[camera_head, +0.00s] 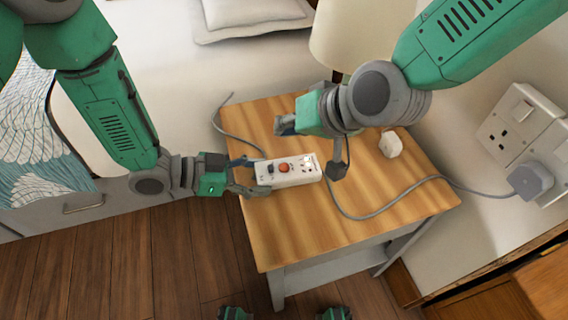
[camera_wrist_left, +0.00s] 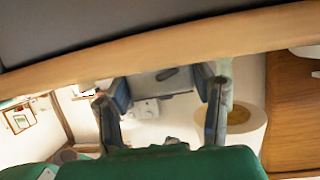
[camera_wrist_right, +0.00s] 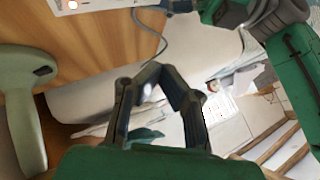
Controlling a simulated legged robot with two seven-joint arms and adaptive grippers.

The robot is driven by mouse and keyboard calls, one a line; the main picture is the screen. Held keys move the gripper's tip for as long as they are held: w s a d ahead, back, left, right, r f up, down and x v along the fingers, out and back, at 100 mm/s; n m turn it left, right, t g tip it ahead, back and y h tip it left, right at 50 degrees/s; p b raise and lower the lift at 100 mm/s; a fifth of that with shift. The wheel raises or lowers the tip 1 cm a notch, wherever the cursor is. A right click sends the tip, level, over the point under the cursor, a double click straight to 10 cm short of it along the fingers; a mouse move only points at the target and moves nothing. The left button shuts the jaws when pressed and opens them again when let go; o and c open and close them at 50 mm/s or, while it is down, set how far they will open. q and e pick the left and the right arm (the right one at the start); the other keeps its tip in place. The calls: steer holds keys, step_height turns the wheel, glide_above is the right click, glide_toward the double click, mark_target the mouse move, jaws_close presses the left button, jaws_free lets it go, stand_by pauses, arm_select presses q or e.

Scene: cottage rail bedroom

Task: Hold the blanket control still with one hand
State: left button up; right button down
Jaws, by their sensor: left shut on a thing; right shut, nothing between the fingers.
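The blanket control (camera_head: 290,170) is a white box with an orange button, lying near the left edge of the bedside table (camera_head: 330,225). My left gripper (camera_head: 250,174) is shut on its left end, with the fingers at its sides. The left wrist view shows the left fingers (camera_wrist_left: 168,95), but I cannot make out the control there. My right gripper (camera_head: 287,126) is shut and empty above the table, behind the control and apart from it. In the right wrist view its fingers (camera_wrist_right: 160,75) meet at the tips, and part of the control (camera_wrist_right: 88,4) shows at the top left.
A grey cable (camera_head: 400,200) runs across the table to a plug (camera_head: 530,178) in the wall socket. A small white object (camera_head: 391,145) sits at the table's right side. A lamp (camera_head: 355,40) stands behind. The bed (camera_head: 165,60) is at the left. The table's front is clear.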

mark_target(285, 166)
arm_select(q)
steer(key=shift+f, duration=0.1)
arm_select(e)
steer(key=shift+f, duration=3.8)
steer(key=shift+f, duration=0.1)
steer(key=shift+f, duration=0.25)
steer(key=shift+f, duration=0.45)
steer(key=shift+r, duration=0.1)
steer(key=shift+s+r, duration=0.1)
steer(key=shift+r, duration=0.65)
steer(key=shift+r, duration=0.1)
steer(key=shift+r, duration=2.45)
